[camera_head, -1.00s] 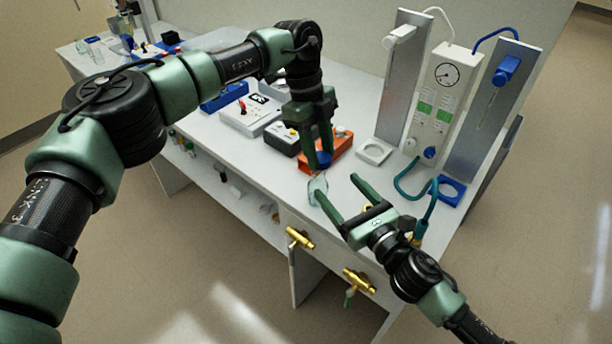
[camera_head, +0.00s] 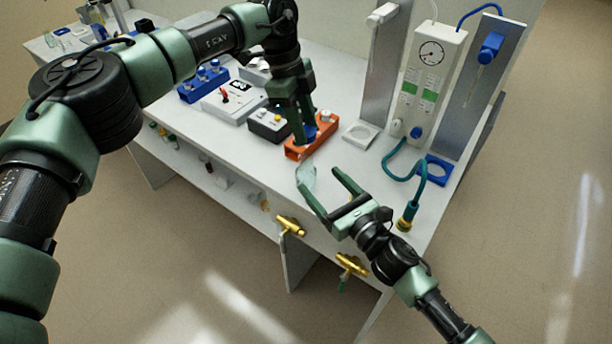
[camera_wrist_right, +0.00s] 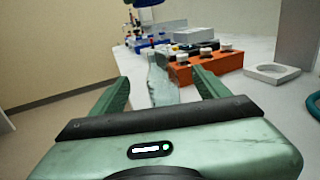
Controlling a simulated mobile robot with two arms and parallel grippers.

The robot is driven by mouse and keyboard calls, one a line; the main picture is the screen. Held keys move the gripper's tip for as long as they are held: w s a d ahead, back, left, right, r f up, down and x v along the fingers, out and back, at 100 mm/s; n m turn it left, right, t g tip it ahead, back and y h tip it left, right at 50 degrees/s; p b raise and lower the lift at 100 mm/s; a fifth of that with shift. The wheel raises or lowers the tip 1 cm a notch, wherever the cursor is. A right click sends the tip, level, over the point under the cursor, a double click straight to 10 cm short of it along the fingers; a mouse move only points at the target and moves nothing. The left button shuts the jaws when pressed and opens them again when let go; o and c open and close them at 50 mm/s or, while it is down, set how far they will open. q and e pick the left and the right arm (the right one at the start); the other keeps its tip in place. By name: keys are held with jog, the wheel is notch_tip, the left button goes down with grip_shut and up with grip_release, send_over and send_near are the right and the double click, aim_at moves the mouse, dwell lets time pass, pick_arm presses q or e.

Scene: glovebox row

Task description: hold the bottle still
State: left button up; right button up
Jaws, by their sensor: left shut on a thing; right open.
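The bottle (camera_head: 307,177) is clear glass and stands upright on the bench near its front edge; it also shows in the right wrist view (camera_wrist_right: 160,82). My right gripper (camera_head: 320,178) is open in front of the bottle. In the right wrist view the bottle appears between the two open fingers (camera_wrist_right: 160,85), with bare space on both sides; I cannot tell how deep it is between them. My left gripper (camera_head: 305,125) is shut on a small blue thing (camera_head: 310,133), over the orange rack behind the bottle. Its fingers partly hide the blue thing.
The orange rack (camera_head: 325,140) stands just behind the bottle, with a black box (camera_head: 268,125) to its left. A white ring base (camera_head: 360,136), a gauge panel (camera_head: 430,75) and a teal hose (camera_head: 405,175) are to the right. Brass valves (camera_head: 290,226) stick out in front.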

aim_at(313, 181)
notch_tip(313, 181, down, 3)
jog(key=shift+w+a+f, duration=0.1)
jog(key=shift+w+a, duration=0.05)
pick_arm(q)
jog(key=shift+w, duration=0.1)
pick_arm(e)
jog(key=x, duration=0.6)
jog(key=shift+w+a, duration=0.3)
jog(key=shift+w, duration=0.15)
grip_shut()
pick_arm(q)
jog(key=shift+f, duration=2.5)
